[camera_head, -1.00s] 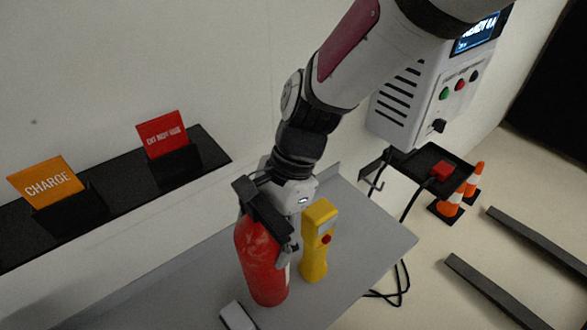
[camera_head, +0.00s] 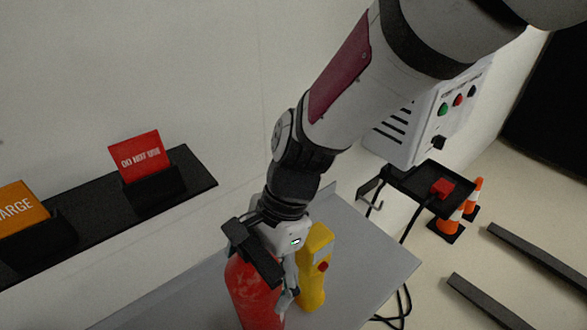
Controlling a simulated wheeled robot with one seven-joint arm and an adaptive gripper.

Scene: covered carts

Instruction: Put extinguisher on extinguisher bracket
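The red extinguisher (camera_head: 252,292) stands at the bottom centre of the head view, over the grey cart top (camera_head: 365,262). Its base is cut off by the frame edge. My gripper (camera_head: 268,268) is at its upper end, with a dark part across the top and a grey finger down its right side. The gripper hides the extinguisher's head, and I cannot tell whether the fingers are closed on it. I cannot clearly make out an extinguisher bracket; a dark hook-like fitting (camera_head: 371,196) shows at the cart's far right, its role unclear.
A yellow handheld device (camera_head: 315,270) stands just right of the extinguisher. A black shelf (camera_head: 190,180) holds a red sign (camera_head: 140,156) and an orange sign (camera_head: 18,208). A black tray (camera_head: 425,180), a control box (camera_head: 415,125) and orange cones (camera_head: 450,220) are at right.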

